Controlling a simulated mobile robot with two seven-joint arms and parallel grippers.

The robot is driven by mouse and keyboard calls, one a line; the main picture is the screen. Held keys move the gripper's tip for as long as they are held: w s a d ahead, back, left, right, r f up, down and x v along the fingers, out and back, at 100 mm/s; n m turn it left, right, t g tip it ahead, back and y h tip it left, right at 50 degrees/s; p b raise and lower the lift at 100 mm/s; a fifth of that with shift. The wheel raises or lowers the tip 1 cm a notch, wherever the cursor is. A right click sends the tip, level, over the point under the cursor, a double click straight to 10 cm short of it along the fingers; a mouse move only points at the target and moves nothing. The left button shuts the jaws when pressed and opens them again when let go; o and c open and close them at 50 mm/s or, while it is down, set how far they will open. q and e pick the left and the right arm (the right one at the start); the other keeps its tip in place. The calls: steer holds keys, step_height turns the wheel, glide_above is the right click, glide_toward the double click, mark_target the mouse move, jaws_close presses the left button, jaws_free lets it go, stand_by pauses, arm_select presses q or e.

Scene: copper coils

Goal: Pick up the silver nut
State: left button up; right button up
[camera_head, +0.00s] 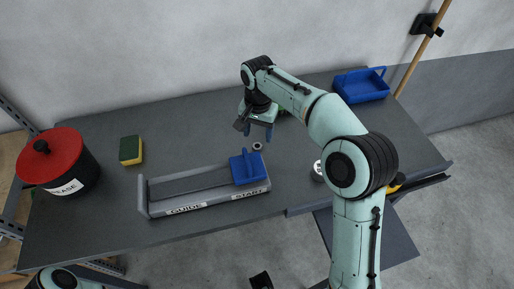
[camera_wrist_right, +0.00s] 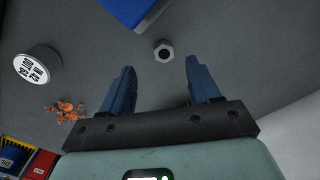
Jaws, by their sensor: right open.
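The silver nut (camera_head: 257,146) lies on the dark table, just behind the blue block on the guide. In the right wrist view the nut (camera_wrist_right: 163,51) shows its dark centre hole and lies ahead of the gap between my fingertips, not touched. My right gripper (camera_head: 257,131) is open and empty, pointing down close to the nut on its far side. Its two blue fingers (camera_wrist_right: 161,68) are spread wide in the wrist view. My left gripper is not in view; only part of my left arm shows at the bottom left.
The blue block (camera_head: 246,168) sits at the START end of the grey guide (camera_head: 188,206), near the nut. A red-lidded pot (camera_head: 72,175) and a sponge (camera_head: 131,150) stand left. A blue tray (camera_head: 362,85) is at back right. Copper-coloured scraps (camera_wrist_right: 65,110) show in the wrist view.

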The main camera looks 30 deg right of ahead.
mark_target(256, 148)
steer(key=f, duration=0.3)
steer(key=f+b, duration=0.1)
steer(key=f, duration=0.3)
steer(key=shift+w+a, duration=0.1)
steer(key=shift+w, duration=0.1)
jaws_close()
